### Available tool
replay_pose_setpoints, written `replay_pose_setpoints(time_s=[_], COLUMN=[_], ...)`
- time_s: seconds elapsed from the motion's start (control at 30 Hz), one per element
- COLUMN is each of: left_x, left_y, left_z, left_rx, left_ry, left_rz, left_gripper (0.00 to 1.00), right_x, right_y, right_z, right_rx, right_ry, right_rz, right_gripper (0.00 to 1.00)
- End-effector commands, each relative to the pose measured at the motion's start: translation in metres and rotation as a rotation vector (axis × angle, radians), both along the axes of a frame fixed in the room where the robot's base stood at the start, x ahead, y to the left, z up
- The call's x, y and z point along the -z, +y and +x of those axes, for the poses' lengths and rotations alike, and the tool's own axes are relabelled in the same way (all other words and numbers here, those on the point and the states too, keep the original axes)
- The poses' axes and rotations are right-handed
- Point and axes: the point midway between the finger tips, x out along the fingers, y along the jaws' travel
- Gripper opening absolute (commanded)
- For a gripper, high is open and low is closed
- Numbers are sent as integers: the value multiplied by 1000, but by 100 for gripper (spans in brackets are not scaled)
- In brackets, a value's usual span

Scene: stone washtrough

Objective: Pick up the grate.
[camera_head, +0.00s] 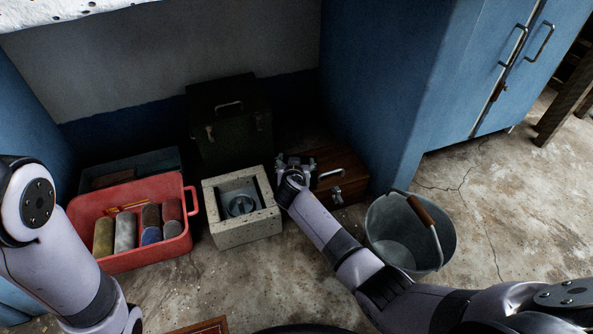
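A pale speckled stone block (246,229) stands on the floor in the middle, with a square recess in its top. A round grey metal piece (241,205) lies in the recess; it may be the grate, but it is too small and dark to be sure. My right gripper (295,160) is just beyond the block's right rim, close to the wooden box. Its fingers look spread, with nothing seen between them. My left arm shows at the left edge, but its gripper is out of view.
A red toolbox (146,258) with several rolls stands left of the block. A dark green case (232,140) is behind it. A wooden box (343,165) and a metal bucket (396,232) are at right. Blue cabinets (385,90) rise behind. The floor in front is partly clear.

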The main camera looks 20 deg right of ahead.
Motion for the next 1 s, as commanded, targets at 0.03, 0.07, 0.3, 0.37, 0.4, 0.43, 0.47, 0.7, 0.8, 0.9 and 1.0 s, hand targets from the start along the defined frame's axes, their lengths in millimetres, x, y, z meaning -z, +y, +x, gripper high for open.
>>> replay_pose_setpoints(time_s=[0.03,0.07,0.3,0.37,0.4,0.43,0.47,0.7,0.8,0.9,1.0], left_x=[0,0,0,0,0,0,0,0,0,-1,-3], left_y=[0,0,1,1,1,1,1,1,1,2,2], left_z=[0,0,0,0,0,0,0,0,0,0,-1], left_rx=[0,0,-1,-1,-1,-2,-2,-1,-1,-2,-2], left_ry=[0,0,0,0,0,0,0,-1,-1,-2,-3], left_rz=[0,0,-1,-1,-1,-2,-2,-3,-3,-3,-4], left_gripper=[40,40,40,40,40,40,40,40,40,40,40], right_x=[0,0,0,0,0,0,0,-2,-2,-3,-7], right_y=[0,0,0,0,0,0,0,0,0,0,0], right_z=[0,0,0,0,0,0,0,1,1,1,1], right_rx=[0,0,1,1,1,1,1,-1,-1,-1,-1], right_ry=[0,0,1,1,1,1,1,-3,-3,-3,-3], right_rz=[0,0,0,0,0,0,0,-1,-1,-1,-1], right_gripper=[62,60,44,40,38,36,34,22,22,22,22])
